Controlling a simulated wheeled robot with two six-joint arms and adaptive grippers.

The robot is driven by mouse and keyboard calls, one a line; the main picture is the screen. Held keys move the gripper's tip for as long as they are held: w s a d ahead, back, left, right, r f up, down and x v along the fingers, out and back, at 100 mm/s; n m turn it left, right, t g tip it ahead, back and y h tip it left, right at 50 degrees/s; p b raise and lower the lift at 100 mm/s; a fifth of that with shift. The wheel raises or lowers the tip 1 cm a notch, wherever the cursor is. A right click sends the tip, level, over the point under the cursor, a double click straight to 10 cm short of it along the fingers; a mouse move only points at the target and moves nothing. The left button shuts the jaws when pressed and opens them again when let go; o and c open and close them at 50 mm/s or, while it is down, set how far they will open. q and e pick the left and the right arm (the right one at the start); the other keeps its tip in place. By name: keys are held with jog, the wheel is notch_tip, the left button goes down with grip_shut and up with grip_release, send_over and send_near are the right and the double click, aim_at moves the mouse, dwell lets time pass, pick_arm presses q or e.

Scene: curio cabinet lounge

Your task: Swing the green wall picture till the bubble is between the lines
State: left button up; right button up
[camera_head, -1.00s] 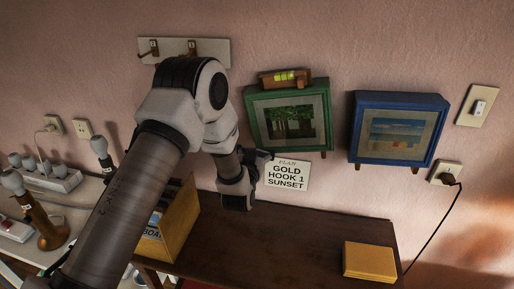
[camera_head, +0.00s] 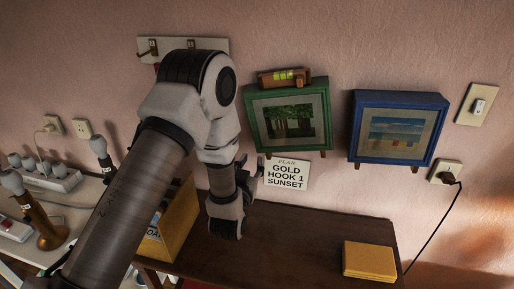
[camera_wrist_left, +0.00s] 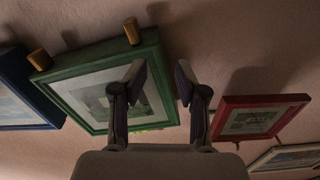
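The green wall picture (camera_head: 252,124) hangs on the wall, with a wooden level (camera_head: 300,76) on its top edge. The level's vial (camera_head: 284,76) is yellow-green; it is too small to tell where the bubble sits between the lines. Two wooden pegs show under the picture. My left gripper (camera_head: 251,172) is below and left of the picture's lower left corner. In the left wrist view the green picture (camera_wrist_left: 75,71) appears upside down, and the left gripper (camera_wrist_left: 160,78) is open and empty, one finger overlapping the frame's side edge. Contact cannot be told. My right gripper is out of view.
A blue picture (camera_head: 350,152) hangs to the right. A red picture (camera_wrist_left: 262,101) shows in the wrist view. A plan card (camera_head: 287,173) is below the green picture. A hook rail (camera_head: 215,46) is above my arm. A yellow box (camera_head: 180,222) and yellow block (camera_head: 369,260) stand on the dark table (camera_head: 300,245).

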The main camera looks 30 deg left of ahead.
pick_arm(q)
jog(key=shift+s, duration=0.3)
jog(key=v, duration=0.7)
jog(key=shift+s, duration=0.25)
jog(key=shift+d, duration=0.1)
jog(key=shift+c, duration=0.3)
